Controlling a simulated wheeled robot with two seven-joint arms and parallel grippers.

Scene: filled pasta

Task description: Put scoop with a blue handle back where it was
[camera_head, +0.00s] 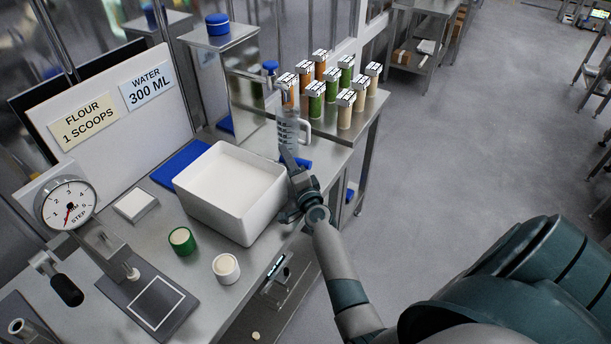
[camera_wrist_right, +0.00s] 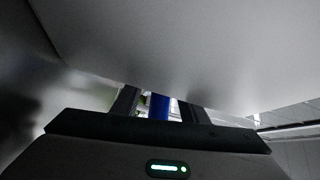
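A blue piece that looks like the scoop's handle (camera_head: 302,163) shows beside my right gripper's fingers, behind the far right corner of the white bin; the scoop's bowl is not visible. My right gripper (camera_head: 290,160) is at the right side of the bin, fingers pointing away. In the right wrist view a blue strip (camera_wrist_right: 160,106) shows between the two fingers, with gaps on both sides, so the gripper looks open. Whether a finger touches the blue piece I cannot tell. The white bin (camera_head: 230,215) holds pale flour-like stuff. My left gripper is not in view.
A clear jug (camera_head: 288,130) stands under the blue-topped tap just beyond my gripper. Several filled jars (camera_head: 345,108) stand behind. A blue mat (camera_head: 178,165) lies behind the bin.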

